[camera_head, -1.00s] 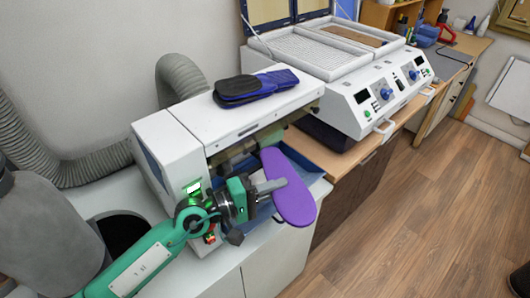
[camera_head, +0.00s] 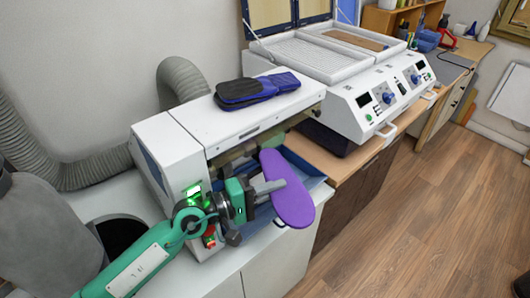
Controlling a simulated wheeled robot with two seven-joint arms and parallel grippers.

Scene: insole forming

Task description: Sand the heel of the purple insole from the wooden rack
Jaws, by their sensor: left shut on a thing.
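The purple insole (camera_head: 290,193) is held in front of the white sanding machine (camera_head: 176,152), its broad face toward the camera and one end up near the machine's opening. My left gripper (camera_head: 270,187) is shut on the insole at its left edge. The sanding parts inside the machine are mostly hidden behind the insole and gripper. I cannot tell if the insole touches them. My right gripper is not in view. The wooden rack cannot be made out for certain.
Dark blue and black insoles or gloves (camera_head: 257,88) lie on the machine's top. A white double-tray machine (camera_head: 362,95) with knobs stands to the right on a wooden bench. A grey hose (camera_head: 182,80) runs behind. The wooden floor (camera_head: 430,215) at right is clear.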

